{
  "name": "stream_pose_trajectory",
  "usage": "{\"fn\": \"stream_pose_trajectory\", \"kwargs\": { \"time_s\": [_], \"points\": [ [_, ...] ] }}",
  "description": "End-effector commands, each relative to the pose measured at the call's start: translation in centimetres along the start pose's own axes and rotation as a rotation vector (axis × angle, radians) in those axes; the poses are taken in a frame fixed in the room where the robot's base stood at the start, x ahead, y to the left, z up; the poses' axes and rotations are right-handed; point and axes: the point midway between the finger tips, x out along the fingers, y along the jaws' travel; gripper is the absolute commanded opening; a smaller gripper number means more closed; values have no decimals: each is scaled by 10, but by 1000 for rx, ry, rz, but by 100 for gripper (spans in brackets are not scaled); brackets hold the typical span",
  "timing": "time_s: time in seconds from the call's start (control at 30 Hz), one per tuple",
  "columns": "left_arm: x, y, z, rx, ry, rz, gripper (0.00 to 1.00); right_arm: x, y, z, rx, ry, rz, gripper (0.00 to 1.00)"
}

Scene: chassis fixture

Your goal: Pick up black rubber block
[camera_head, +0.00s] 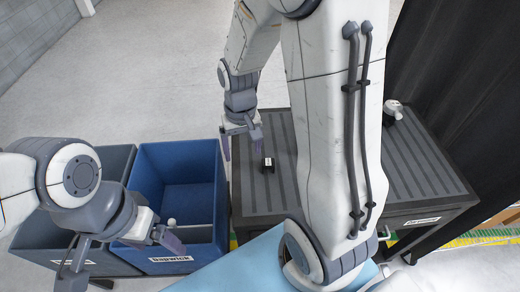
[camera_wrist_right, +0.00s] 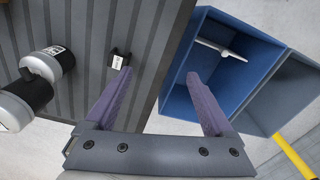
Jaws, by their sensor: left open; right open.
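The black rubber block (camera_head: 268,165) is small and dark with a white label on top. It rests on the ribbed grey tabletop (camera_head: 262,197). In the right wrist view the block (camera_wrist_right: 119,60) lies beyond the left finger, apart from it. My right gripper (camera_head: 243,150) is open and empty, to the left of the block and near the table's left edge. Its two fingers also show in the right wrist view (camera_wrist_right: 160,103). My left gripper (camera_head: 125,262) is open at the lower left, over the bins and well away from the block.
A blue bin (camera_head: 180,150) holding a white item (camera_wrist_right: 218,48) stands left of the table, with a grey bin (camera_head: 115,160) beside it. Black-and-white rounded pieces (camera_wrist_right: 45,65) show left in the wrist view. A pale object (camera_head: 395,108) sits at the table's far right.

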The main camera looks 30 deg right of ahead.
Motion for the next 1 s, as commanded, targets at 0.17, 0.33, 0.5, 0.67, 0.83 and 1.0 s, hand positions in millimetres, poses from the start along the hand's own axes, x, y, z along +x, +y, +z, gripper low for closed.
{"fn": "stream_pose_trajectory", "kwargs": {
  "time_s": [0.17,0.33,0.5,0.67,0.83,1.0],
  "points": [
    [-13,1,-1,-1,0,0,82,19,62,-25,209,-10,13,88],
    [-16,1,-1,-1,0,0,82,32,85,-31,281,-12,17,88],
    [-19,1,-1,-1,0,0,82,58,88,-30,288,-17,17,88],
    [-21,2,-1,-1,0,0,82,77,88,-31,287,-13,17,88],
    [-24,2,-1,-1,0,0,82,87,87,-31,287,-12,17,88],
    [-35,2,-2,-1,0,0,82,107,86,-30,286,-16,17,88]
  ]
}}
